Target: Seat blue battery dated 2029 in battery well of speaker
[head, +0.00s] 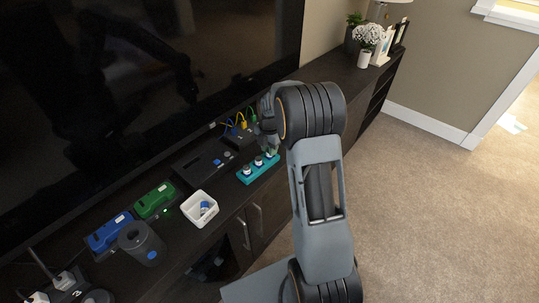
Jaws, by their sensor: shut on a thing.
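My gripper (269,144) points down over the far end of a teal rack (245,180) on the dark cabinet. It is shut on a small battery-like cylinder (271,154) there, mostly covered by the fingers. Whether that cylinder is still in the rack, I cannot tell. Two similar white-topped cylinders (253,166) stand upright in the rack. No date is readable. A grey round device (142,244) with a dark opening on top and a blue spot, possibly the speaker, stands at the near left.
Green (154,200) and blue (110,232) devices lie by the large dark screen (140,80). Colored plugs (243,121) are behind my gripper. Plants and frames stand at the far end.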

